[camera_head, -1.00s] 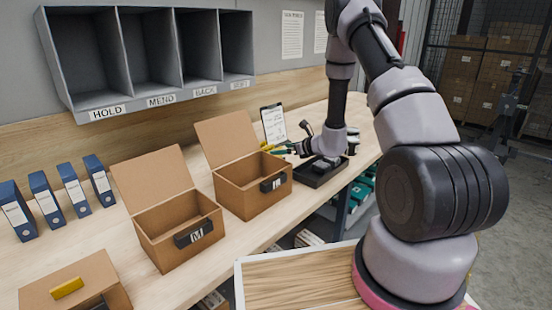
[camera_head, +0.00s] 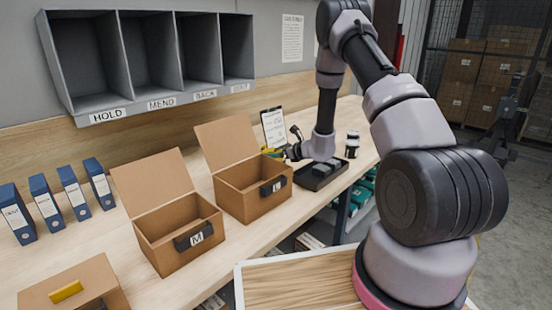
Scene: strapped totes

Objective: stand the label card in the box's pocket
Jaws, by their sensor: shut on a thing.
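My gripper (camera_head: 291,153) is small and dark in the picture, at the back edge of the right-hand open box, beside the clipboard. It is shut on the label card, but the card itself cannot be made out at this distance. The right-hand open cardboard box (camera_head: 236,195) has a black front pocket (camera_head: 264,189) with a white L on it. The left-hand open box (camera_head: 163,238) has a black pocket (camera_head: 181,242) with a white M. Both lids stand up. I cannot tell which pocket the card belongs to.
A black tray (camera_head: 309,185) with dark items lies right of the L box, under my wrist. A clipboard (camera_head: 273,127) stands behind it. Several blue binders (camera_head: 46,203) stand at left. A closed box (camera_head: 95,290) is at front left. Grey pigeonholes (camera_head: 150,101) hang above.

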